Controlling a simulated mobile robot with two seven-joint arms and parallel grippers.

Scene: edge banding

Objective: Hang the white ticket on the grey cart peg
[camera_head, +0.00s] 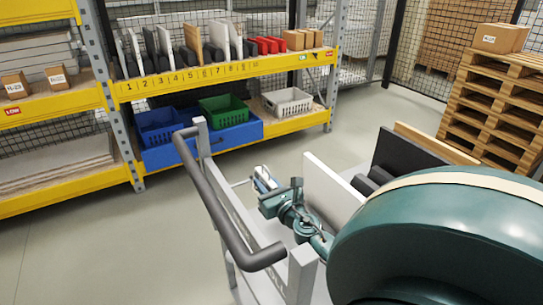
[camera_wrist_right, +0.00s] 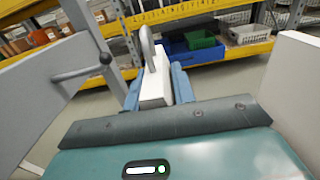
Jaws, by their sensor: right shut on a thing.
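My right gripper (camera_head: 265,181) is beyond the cart's near upright in the head view, low beside the cart frame. In the right wrist view its two blue fingers (camera_wrist_right: 158,88) are shut on the white ticket (camera_wrist_right: 156,82). The ticket stands upright with a grey loop (camera_wrist_right: 147,46) at its top. The grey cart peg (camera_wrist_right: 82,72) sticks out from the cart frame at left, its round tip pointing toward the loop. The tip appears left of the loop, apart from it. The peg also shows small in the head view (camera_head: 241,183). My left gripper is not in view.
The grey cart (camera_head: 221,190) has a dark handle (camera_head: 222,205) and carries white and dark panels (camera_head: 333,188). A yellow shelf rack (camera_head: 215,77) holds blue, green and white bins behind. Wooden pallets (camera_head: 490,105) stand at right. The floor between cart and rack is clear.

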